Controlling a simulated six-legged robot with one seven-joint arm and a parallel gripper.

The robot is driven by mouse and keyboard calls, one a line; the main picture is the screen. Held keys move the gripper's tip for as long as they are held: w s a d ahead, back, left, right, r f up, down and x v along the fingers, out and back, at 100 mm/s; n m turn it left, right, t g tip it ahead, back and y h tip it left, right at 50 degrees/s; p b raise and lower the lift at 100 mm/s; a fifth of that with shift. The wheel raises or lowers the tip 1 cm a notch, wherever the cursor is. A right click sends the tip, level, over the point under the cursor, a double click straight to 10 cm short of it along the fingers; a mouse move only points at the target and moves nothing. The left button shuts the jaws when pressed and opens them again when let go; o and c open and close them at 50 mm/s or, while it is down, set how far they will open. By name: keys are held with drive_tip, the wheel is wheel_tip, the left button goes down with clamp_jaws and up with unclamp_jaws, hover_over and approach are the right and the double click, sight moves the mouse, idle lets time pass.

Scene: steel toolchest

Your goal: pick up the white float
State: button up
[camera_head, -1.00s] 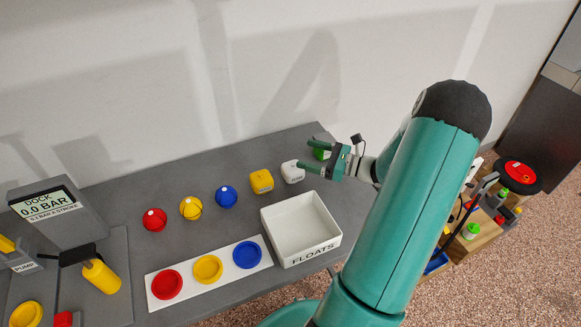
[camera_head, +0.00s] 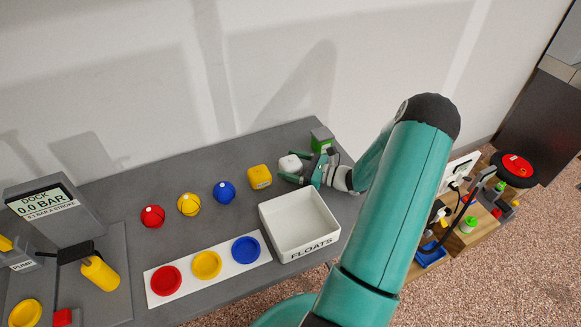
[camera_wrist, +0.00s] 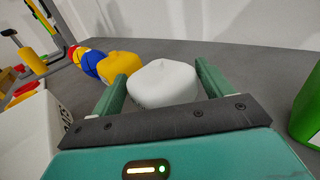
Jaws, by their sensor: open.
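The white float (camera_head: 290,164) is a small rounded block on the grey bench, between the yellow float (camera_head: 259,176) and the green block (camera_head: 321,139). In the wrist view the white float (camera_wrist: 163,84) sits between the two green fingers of my gripper (camera_wrist: 158,88). The fingers are open, with one on each side of it, and gaps show beside it. In the head view my gripper (camera_head: 305,172) is low, close to the float's right side, and partly covers it.
A white tray (camera_head: 329,237) marked FLOATS stands in front of my gripper. Red (camera_head: 152,217), yellow (camera_head: 189,204) and blue (camera_head: 224,192) balls lie in a row to the left. The green object (camera_wrist: 308,108) is at the right in the wrist view. A wall rises behind.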

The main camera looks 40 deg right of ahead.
drive_tip(key=shift+x, duration=1)
drive_tip(key=shift+c, duration=0.2)
drive_tip(key=c, duration=0.7)
drive_tip(key=shift+r, duration=0.1)
drive_tip(key=shift+c, duration=0.2)
